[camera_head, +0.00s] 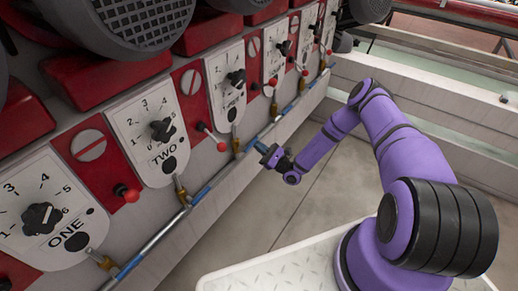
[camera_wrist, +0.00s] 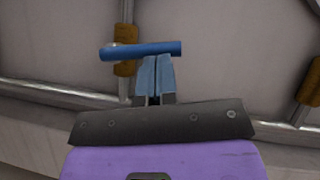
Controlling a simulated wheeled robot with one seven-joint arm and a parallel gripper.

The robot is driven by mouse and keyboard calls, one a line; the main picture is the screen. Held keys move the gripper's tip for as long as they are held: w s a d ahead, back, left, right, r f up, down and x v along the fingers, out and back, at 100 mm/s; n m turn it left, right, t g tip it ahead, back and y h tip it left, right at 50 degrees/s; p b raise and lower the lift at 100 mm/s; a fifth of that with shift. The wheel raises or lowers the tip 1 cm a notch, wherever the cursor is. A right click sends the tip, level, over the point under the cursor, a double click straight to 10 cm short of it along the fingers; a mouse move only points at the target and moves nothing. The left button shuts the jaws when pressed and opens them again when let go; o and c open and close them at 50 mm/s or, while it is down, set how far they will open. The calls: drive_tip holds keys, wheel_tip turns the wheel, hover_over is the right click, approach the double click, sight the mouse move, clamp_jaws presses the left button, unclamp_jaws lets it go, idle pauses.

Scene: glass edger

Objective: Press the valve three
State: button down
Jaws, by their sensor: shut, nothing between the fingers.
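The dial plate marked THREE (camera_head: 226,92) is third from the near end of the row on the wall panel in the head view. Below it a brass valve (camera_head: 236,140) sits on the pipe. In the wrist view a blue handle (camera_wrist: 132,51) lies across a brass valve body (camera_wrist: 124,68). My gripper (camera_head: 267,151) is low beside the pipe, just right of the valve under THREE. In the wrist view my gripper (camera_wrist: 155,60) is shut and empty, its fingertips at the right part of the blue handle. Contact cannot be told for certain.
Dial plates ONE (camera_head: 45,205) and TWO (camera_head: 150,125) are nearer, with red knobs between plates. The pipe (camera_head: 160,237) runs along the wall. Another brass valve (camera_wrist: 309,82) is at the right in the wrist view. Open floor (camera_head: 310,205) lies right of the pipe.

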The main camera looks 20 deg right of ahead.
sight(255, 139)
drive_tip(key=r+n+g, duration=0.1)
drive_tip(key=n+g, duration=0.2)
drive_tip(key=n, duration=0.2)
drive_tip(key=r+n+g, duration=0.2)
drive_tip(key=n+g, duration=0.1)
drive_tip(key=n, duration=0.2)
drive_tip(key=a+r+n+g+y, duration=0.1)
drive_tip(key=r+n+g, duration=0.1)
drive_tip(key=n, duration=0.3)
drive_tip(key=shift+s+r+g, duration=0.25)
drive_tip(key=shift+s+g, duration=0.15)
drive_tip(key=shift+g, duration=0.4)
drive_tip(key=n, duration=0.1)
drive_tip(key=s+a+r+n+g+h, duration=0.1)
drive_tip(key=n, duration=0.1)
drive_tip(key=shift+a, duration=0.2)
drive_tip(key=shift+a+r, duration=0.15)
